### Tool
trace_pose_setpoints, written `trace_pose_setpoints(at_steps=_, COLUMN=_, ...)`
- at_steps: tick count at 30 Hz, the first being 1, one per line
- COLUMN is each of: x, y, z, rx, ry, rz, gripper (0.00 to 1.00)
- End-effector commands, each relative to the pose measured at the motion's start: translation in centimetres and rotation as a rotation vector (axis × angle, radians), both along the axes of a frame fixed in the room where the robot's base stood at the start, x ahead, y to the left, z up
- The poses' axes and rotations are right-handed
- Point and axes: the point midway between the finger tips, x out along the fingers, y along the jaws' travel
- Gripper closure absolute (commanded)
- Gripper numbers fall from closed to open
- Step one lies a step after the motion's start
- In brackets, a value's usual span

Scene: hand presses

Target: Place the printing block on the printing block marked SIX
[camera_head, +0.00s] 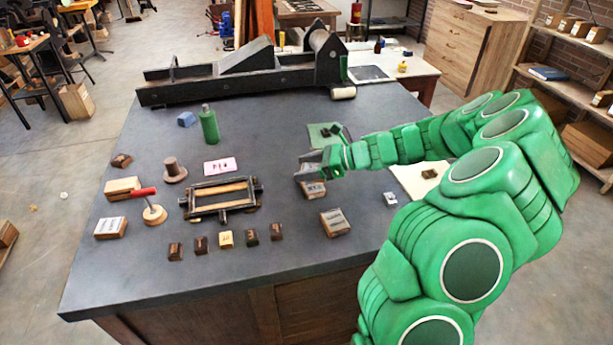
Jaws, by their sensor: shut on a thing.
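My gripper (311,167), at the end of my green arm, is above the right-middle of the dark table. It is shut on a printing block (307,173), which is small and mostly hidden by the fingers. Just below and in front of it is a brown printing block (315,188) with a pale printed face. I cannot tell whether the two touch. Another printing block (335,223) with a printed label lies nearer the front. A further labelled block (110,228) lies at the left. The lettering is too small to read, so I cannot tell which block is marked SIX.
A wooden frame (221,199) stands mid-table, with a row of several small type blocks (225,239) before it. A long black press (245,75) spans the back.

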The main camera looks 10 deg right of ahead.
Motion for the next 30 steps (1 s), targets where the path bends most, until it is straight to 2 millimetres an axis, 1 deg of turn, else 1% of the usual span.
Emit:
trace_pose_setpoints(at_steps=2, x=0.4, y=0.0, z=-0.5, rx=-0.001, ry=0.001, rz=0.000, gripper=0.69)
trace_pose_setpoints(at_steps=6, x=0.3, y=0.1, z=-2.5, rx=0.002, ry=0.004, rz=0.002, gripper=0.69)
trace_pose_setpoints(at_steps=9, x=0.3, y=0.1, z=-3.4, rx=0.000, ry=0.003, rz=0.002, gripper=0.69)
trace_pose_setpoints(at_steps=20, x=0.3, y=0.0, z=-3.6, rx=0.001, ry=0.002, rz=0.001, gripper=0.69)
trace_pose_setpoints(at_steps=21, x=0.3, y=0.0, z=-3.7, rx=0.001, ry=0.002, rz=0.001, gripper=0.35)
trace_pose_setpoints(at_steps=26, x=0.3, y=0.0, z=-3.6, rx=0.000, ry=0.001, rz=0.002, gripper=0.11)
trace_pose_setpoints(at_steps=30, x=0.3, y=0.0, z=-3.6, rx=0.001, ry=0.002, rz=0.001, gripper=0.11)
